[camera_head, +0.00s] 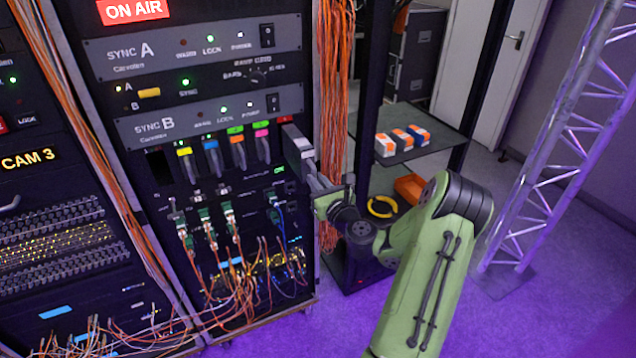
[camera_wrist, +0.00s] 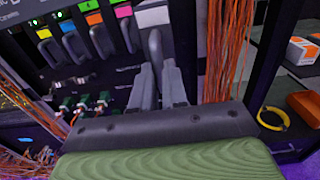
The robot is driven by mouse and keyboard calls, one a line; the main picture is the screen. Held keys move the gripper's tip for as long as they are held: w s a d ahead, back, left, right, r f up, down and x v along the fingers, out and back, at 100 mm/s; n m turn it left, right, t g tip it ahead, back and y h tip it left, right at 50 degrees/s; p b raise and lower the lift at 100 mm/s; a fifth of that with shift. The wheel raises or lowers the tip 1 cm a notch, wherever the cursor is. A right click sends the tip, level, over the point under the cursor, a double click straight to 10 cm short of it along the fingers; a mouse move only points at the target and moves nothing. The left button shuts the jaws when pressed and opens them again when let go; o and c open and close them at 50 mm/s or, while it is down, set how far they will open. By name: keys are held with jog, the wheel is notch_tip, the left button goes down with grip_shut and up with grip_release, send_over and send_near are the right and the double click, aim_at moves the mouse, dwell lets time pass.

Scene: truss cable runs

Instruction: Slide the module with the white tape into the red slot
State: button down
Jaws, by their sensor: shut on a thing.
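The module with the white tape (camera_wrist: 153,16) is at the top middle of the wrist view, its grey handle (camera_wrist: 155,44) between my fingers. My gripper (camera_wrist: 157,72) is shut on that handle. In the head view the module (camera_head: 298,148) stands upright at the right end of the slot row, with my gripper (camera_head: 314,181) just right of and below it. The red label of the red slot (camera_head: 286,119) shows just above the module. The module covers the slot opening, and I cannot tell whether its back edge is inside.
Modules with yellow (camera_head: 184,152), blue (camera_head: 210,143), orange (camera_head: 237,139) and pink (camera_head: 262,133) tape sit left of it. Orange cables (camera_head: 335,60) hang close on the right. Green connectors (camera_head: 205,225) with loose cables lie below. A shelf (camera_head: 440,140) stands further right.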

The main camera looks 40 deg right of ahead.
aim_at(309, 169)
jog(key=shift+p, duration=0.3)
dwell(0.4)
jog(key=shift+p+x, duration=2.05)
jog(key=shift+x, duration=0.05)
jog(key=shift+w, duration=0.2)
jog(key=shift+r+p, duration=0.1)
jog(key=shift+p, duration=0.2)
jog(key=shift+w+d+p, duration=0.2)
jog(key=shift+w+p, duration=0.3)
jog(key=shift+p+x, duration=1.5)
jog(key=shift+x, duration=0.65)
jog(key=shift+p+x, duration=0.3)
jog(key=shift+x, duration=0.95)
